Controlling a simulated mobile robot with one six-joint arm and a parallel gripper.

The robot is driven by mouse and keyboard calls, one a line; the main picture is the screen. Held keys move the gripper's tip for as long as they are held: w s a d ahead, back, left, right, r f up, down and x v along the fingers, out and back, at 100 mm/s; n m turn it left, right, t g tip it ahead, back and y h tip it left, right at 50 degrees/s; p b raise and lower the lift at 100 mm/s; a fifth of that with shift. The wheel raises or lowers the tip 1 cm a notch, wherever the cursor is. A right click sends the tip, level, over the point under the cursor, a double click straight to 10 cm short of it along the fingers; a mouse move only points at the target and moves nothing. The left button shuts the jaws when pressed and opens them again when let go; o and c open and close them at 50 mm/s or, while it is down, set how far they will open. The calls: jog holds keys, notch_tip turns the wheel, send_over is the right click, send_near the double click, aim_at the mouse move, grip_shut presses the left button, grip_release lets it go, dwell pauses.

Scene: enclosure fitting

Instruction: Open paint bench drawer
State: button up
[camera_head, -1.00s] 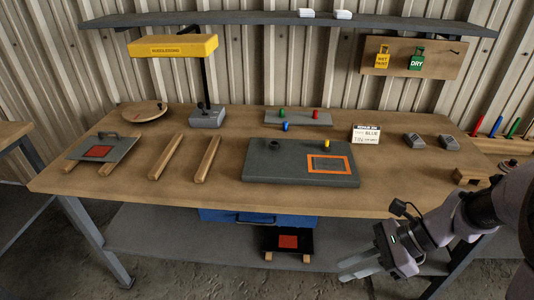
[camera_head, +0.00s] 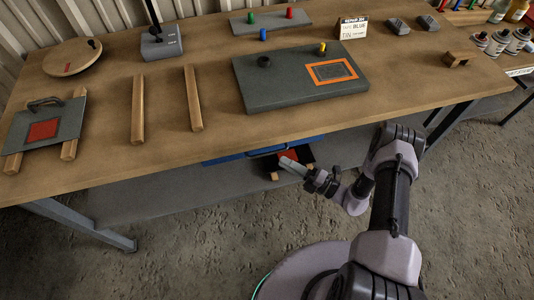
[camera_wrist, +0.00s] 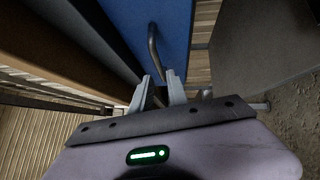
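The blue drawer (camera_head: 226,160) shows as a strip under the bench's front edge. In the wrist view its blue front (camera_wrist: 173,22) fills the upper middle, with a dark bar handle (camera_wrist: 153,48) on it. My gripper (camera_wrist: 160,75) has two pale fingers apart, with the handle's near end between or just beyond their tips; I cannot tell whether they touch it. In the head view my gripper (camera_head: 283,161) is below the bench edge at the drawer, and the handle is hidden there. The drawer appears closed.
The wooden bench top (camera_head: 100,110) overhangs the drawer. A grey lower shelf (camera_head: 150,195) lies below, with a red-marked plate (camera_head: 292,153) partly hidden by my gripper. A grey panel with an orange frame (camera_head: 335,71) lies on top. Concrete floor is clear in front.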

aim_at(268, 153)
jog(key=b+x, duration=0.1)
jog(key=x, duration=0.6)
jog(key=shift+a, duration=0.3)
jog(key=shift+c, duration=0.2)
grip_shut()
dwell(0.8)
